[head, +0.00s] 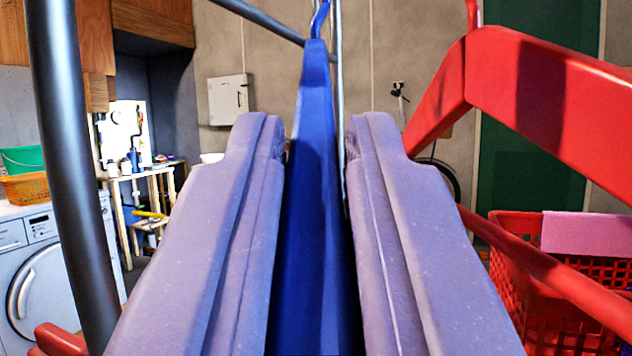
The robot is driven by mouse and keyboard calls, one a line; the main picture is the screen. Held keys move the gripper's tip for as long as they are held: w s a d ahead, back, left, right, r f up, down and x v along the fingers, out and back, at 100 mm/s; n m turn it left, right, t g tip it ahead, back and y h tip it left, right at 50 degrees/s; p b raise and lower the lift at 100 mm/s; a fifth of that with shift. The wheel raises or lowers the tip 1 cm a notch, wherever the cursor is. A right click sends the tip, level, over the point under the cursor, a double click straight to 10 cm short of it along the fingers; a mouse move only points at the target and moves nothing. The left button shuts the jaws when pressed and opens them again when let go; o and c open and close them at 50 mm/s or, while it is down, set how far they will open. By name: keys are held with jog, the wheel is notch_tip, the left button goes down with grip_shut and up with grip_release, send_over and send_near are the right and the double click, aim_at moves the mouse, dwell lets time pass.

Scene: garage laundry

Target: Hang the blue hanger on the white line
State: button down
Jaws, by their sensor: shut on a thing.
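The blue hanger (315,110) is seen edge-on in the middle of the view. It stands upright between the two pale purple fingers of my gripper (317,150), which is shut on it. Its blue hook (319,20) rises to the top edge, and its tip is cut off. The hook is close to a dark rail (275,24) in the picture; I cannot tell whether they touch. A thin, pale upright strand (338,90) runs just right of the hanger; I cannot tell whether it is the white line.
A red hanger (545,85) fills the upper right, near my right finger. A dark post (68,170) stands at the left. A red basket (510,235) with a pink cloth (588,233) is at the lower right. A washing machine (40,260) stands at the left, behind the post.

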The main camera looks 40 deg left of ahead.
jog(key=c, duration=1)
grip_release()
